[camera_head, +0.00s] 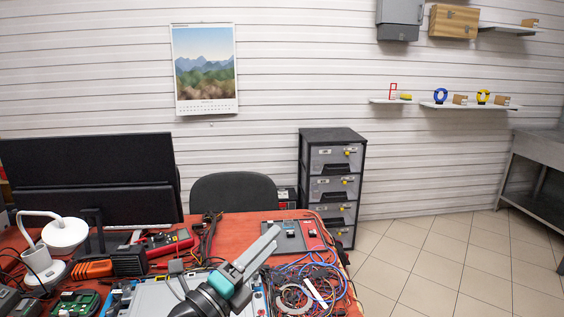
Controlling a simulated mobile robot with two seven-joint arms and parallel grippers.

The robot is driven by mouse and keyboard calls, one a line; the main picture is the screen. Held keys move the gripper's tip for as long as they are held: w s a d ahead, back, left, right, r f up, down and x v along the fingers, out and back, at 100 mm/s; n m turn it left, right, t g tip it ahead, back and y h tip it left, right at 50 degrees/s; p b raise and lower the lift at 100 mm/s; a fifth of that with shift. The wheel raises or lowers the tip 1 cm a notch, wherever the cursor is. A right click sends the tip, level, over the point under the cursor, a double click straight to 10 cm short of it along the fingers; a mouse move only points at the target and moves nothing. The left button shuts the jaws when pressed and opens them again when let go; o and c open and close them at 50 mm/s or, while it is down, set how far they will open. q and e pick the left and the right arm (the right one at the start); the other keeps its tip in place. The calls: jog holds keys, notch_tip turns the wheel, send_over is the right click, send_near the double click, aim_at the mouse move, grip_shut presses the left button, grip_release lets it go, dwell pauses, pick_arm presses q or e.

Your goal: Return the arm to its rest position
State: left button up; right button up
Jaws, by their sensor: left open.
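My left gripper (257,257) shows at the lower middle of the head view, above the red table. Its two long grey fingers point up and to the right, with a gap between them. Nothing shows between the fingers. The teal and black wrist behind it hides part of the table. My right gripper is not in view. I cannot make out any coolant hoses for certain.
The red table (237,226) is cluttered with a monitor (90,180), a white lamp (64,234), a tangle of cables (300,285) and tools. A chair (233,193) and a drawer cabinet (333,175) stand behind it. Tiled floor (440,260) at the right is clear.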

pick_arm(q)
jog(key=s+a+f+n+g+y, duration=0.1)
jog(key=s+a+f+n+y, duration=0.2)
jog(key=a+f+n+y, duration=0.5)
jog(key=s+a+f+n+g+y, duration=0.1)
jog(key=s+a+f+n+y, duration=0.3)
jog(key=n, duration=0.7)
jog(key=s+a+f+n+g, duration=0.1)
jog(key=s+f+n+g, duration=0.4)
jog(key=s, duration=0.6)
jog(key=s+f+n+g, duration=0.4)
jog(key=s+f+g, duration=0.3)
jog(key=s, duration=0.4)
notch_tip(320, 180, down, 23)
jog(key=s, duration=0.2)
jog(key=s+a+f+m+g, duration=0.1)
jog(key=s+a+f, duration=0.2)
jog(key=s+f, duration=0.9)
jog(key=shift+s+f+y, duration=0.3)
jog(key=shift+s+f, duration=0.05)
jog(key=shift+s, duration=1.1)
